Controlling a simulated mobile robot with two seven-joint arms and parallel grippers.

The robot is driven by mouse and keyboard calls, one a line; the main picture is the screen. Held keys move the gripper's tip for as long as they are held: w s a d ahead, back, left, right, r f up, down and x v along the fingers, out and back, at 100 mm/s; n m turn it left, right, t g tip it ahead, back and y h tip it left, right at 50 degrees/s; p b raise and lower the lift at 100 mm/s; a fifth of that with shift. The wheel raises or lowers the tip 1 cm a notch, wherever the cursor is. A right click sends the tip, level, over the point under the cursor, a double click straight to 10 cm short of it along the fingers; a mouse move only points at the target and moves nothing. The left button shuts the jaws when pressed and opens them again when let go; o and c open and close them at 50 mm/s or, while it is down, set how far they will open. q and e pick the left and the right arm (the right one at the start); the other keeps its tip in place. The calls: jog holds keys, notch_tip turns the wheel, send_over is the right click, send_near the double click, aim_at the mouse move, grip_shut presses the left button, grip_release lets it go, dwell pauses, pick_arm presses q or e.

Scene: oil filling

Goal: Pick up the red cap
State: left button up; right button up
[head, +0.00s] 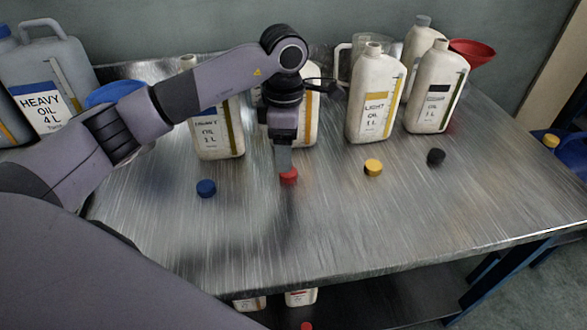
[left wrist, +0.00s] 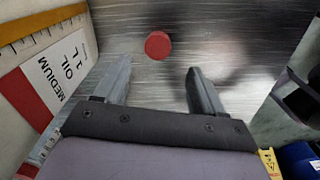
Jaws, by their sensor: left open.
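The red cap (head: 289,177) lies on the metal table in front of a bottle, partly covered by my left gripper in the head view. It also shows in the left wrist view as a round red disc (left wrist: 158,45), ahead of the fingertips and between their lines. My left gripper (head: 284,160) points down just over the cap. In the left wrist view its two fingers (left wrist: 155,75) are spread apart with nothing between them. The medium oil bottle (left wrist: 45,75) stands close beside the left finger. My right gripper is in neither view.
A blue cap (head: 206,188), a yellow cap (head: 373,167) and a black cap (head: 436,156) lie on the table (head: 330,220). Several bottles, a large heavy oil jug (head: 48,80) and a red funnel (head: 472,52) stand behind. The table's front area is clear.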

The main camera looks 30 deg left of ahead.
aim_at(289, 175)
pick_arm(q)
jog(key=f, duration=0.6)
jog(key=shift+w, duration=0.25)
jog(key=c, duration=1.1)
